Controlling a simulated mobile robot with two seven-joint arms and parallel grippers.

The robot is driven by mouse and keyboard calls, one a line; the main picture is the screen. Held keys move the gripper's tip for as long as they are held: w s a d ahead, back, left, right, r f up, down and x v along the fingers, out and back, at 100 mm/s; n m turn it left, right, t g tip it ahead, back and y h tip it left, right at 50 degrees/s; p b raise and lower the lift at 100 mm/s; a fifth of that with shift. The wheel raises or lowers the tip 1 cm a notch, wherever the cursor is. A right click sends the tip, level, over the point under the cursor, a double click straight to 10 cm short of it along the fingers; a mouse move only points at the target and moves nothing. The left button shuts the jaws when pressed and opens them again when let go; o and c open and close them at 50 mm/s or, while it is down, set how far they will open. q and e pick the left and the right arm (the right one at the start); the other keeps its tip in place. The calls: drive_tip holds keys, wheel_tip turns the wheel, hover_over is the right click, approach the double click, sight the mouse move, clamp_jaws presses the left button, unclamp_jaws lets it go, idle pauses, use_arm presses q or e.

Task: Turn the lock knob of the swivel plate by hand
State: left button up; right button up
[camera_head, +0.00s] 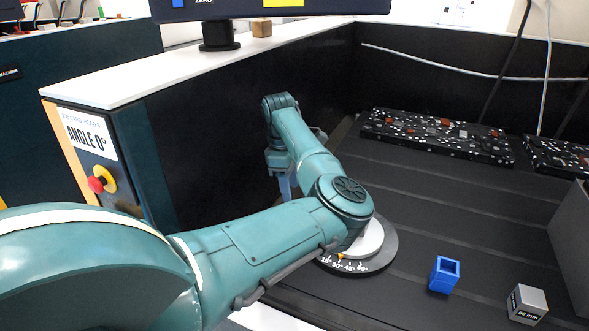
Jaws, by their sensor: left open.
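The swivel plate (376,266) is a dark round disc with a white angle scale, partly covered by my left arm's elbow. A light grey round top (370,243) sits on it, and a small yellow-orange mark shows at the scale's edge. I cannot make out the lock knob; my arm hides much of the plate. My left gripper (287,187) points down beyond the elbow, near the black side wall, behind and to the left of the plate. It is open, its fingers small and partly hidden by the arm. My right gripper is not in view.
A blue open-topped block (443,275) and a grey cube marked 60 mm (527,304) stand right of the plate. Speckled black panels (436,136) lie at the back. A red button (96,185) sits on the cabinet under an "ANGLE 0°" sign (88,137). The dark mid-right surface is clear.

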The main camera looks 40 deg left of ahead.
use_arm(q)
drive_tip(key=shift+w+d+r, duration=0.1)
drive_tip(key=shift+w+d, duration=0.1)
drive_tip(key=shift+w, duration=0.2)
drive_tip(key=shift+s+d+f, duration=0.1)
drive_tip(key=shift+d+f, duration=0.1)
drive_tip(key=shift+f, duration=0.4)
drive_tip(key=f+b, duration=0.1)
drive_tip(key=f, duration=0.1)
drive_tip(key=f+b, duration=0.1)
drive_tip(key=f, duration=0.1)
drive_tip(key=f+b, duration=0.1)
drive_tip(key=f, duration=0.1)
drive_tip(key=shift+w+d+f, duration=0.15)
drive_tip(key=shift+w+d, duration=0.05)
drive_tip(key=shift+d, duration=0.15)
drive_tip(key=shift+r, duration=0.2)
drive_tip(key=shift+f, duration=0.1)
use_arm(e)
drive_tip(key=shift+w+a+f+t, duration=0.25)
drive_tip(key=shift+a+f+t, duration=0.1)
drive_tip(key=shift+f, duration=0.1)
use_arm(q)
drive_tip(key=shift+f+b, duration=0.25)
drive_tip(key=shift+b, duration=0.1)
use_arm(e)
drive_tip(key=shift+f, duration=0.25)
